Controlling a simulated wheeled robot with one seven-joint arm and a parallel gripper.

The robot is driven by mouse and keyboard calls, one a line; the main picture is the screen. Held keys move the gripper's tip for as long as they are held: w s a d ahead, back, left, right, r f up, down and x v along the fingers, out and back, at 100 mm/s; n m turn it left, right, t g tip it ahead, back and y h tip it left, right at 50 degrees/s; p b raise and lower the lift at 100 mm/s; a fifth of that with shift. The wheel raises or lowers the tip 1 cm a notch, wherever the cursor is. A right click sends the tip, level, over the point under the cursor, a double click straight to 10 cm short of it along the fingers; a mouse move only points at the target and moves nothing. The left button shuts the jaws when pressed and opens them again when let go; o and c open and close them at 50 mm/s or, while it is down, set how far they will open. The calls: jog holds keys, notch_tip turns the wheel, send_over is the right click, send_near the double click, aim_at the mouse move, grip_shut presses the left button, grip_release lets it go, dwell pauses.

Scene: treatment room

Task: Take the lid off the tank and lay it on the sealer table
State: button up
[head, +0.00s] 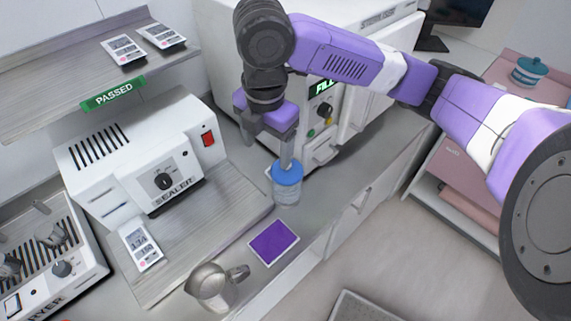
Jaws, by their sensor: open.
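A clear container (287,193) with a round blue lid (287,173) stands upright on the grey counter in front of the steriliser. It is the likeliest tank, but no label on it can be read. My gripper (287,160) points down right over the blue lid, its fingers at the lid's top. It is open; whether the fingers touch the lid or straddle a knob cannot be told. The sealer table (225,225) is the grey wood-grained board left of the container, with the white sealer (135,150) on its back part. Its front right part is bare.
A printed pouch (141,244) lies on the board's left side. A purple pad (273,242) and a metal jug (212,285) are on the counter in front. The white steriliser (345,100) stands behind my gripper. A teal lidded pot (529,71) sits on the right-hand cart.

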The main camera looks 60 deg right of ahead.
jog(key=shift+s+d+g+h, duration=0.45)
jog(key=shift+s+d, duration=0.55)
jog(key=shift+d, duration=0.25)
jog(key=shift+d+f, duration=0.15)
jog(key=shift+f, duration=0.75)
jog(key=shift+s+d+f+p, duration=0.1)
jog(key=shift+d+f+p, duration=0.1)
jog(key=shift+f, duration=0.75)
jog(key=shift+s+d+f+p, duration=0.1)
jog(key=shift+f+p, duration=0.05)
jog(key=shift+f, duration=0.75)
jog(key=shift+d+f+p, duration=0.1)
jog(key=shift+f+p, duration=0.1)
jog(key=shift+f, duration=0.75)
grip_shut()
jog(key=shift+f, duration=0.1)
